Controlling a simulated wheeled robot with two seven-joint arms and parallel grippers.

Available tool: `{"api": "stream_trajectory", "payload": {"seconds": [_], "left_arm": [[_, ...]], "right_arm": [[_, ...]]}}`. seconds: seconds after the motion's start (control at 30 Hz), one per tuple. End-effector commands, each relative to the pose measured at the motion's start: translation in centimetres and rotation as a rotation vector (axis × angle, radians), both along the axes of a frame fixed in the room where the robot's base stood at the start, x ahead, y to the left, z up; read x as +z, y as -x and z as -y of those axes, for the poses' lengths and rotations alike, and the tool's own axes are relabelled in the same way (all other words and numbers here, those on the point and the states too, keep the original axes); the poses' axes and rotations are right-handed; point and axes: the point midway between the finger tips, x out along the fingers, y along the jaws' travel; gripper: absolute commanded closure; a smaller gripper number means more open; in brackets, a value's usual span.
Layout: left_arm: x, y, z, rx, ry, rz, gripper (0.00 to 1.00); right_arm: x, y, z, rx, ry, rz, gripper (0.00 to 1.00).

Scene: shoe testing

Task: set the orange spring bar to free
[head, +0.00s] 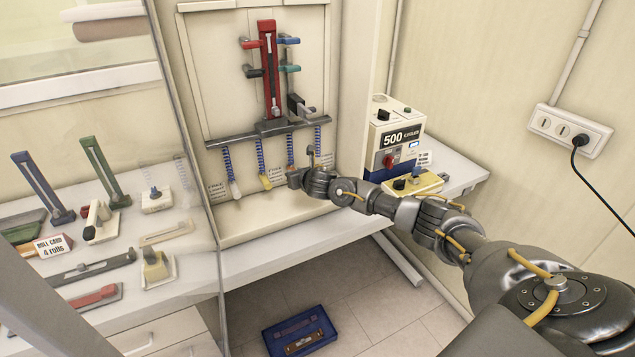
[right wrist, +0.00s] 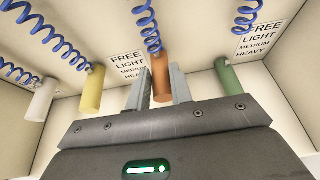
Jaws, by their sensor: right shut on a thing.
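The orange spring bar (right wrist: 161,78) hangs from a blue coil spring (right wrist: 146,22) in the right wrist view. My right gripper (right wrist: 162,88) has one finger on each side of it and is shut on it. In the head view the right gripper (head: 297,178) is at the row of hanging bars under the grey crossbar (head: 262,132), and the orange bar is mostly hidden. A label reading FREE, LIGHT, MEDIUM, HEAVY (right wrist: 128,66) is on the panel just left of the orange bar. My left gripper is not in view.
A yellow bar (right wrist: 93,88) and a white bar (right wrist: 41,97) hang to the left, and a green bar (right wrist: 227,76) to the right, close to my fingers. A second label (right wrist: 263,38) is near the green bar.

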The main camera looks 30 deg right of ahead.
Motion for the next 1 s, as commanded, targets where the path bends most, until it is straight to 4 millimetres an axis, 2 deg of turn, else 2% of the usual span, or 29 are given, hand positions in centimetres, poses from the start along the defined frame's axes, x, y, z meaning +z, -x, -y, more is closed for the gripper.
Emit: {"api": "stream_trajectory", "payload": {"seconds": [0.1, 0.27, 0.3, 0.43, 0.77, 1.0], "left_arm": [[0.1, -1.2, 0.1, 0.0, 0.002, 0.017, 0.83], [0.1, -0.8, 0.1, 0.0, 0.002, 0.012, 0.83], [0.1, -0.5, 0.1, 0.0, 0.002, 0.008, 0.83], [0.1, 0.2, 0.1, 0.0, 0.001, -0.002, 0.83], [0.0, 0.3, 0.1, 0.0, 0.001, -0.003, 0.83], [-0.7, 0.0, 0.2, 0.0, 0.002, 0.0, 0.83]], "right_arm": [[0.4, -0.3, -0.1, -0.001, 0.001, 0.003, 1.0], [0.5, -0.3, -0.1, 0.0, 0.0, 0.006, 1.0], [0.5, -0.3, -0.1, 0.0, 0.0, 0.007, 0.75], [0.4, -0.2, -0.1, -0.001, -0.001, 0.006, 0.58], [0.3, 0.0, 0.0, -0.001, -0.001, 0.004, 0.56], [1.1, 2.2, -0.2, 0.0, 0.002, 0.005, 0.56]]}}
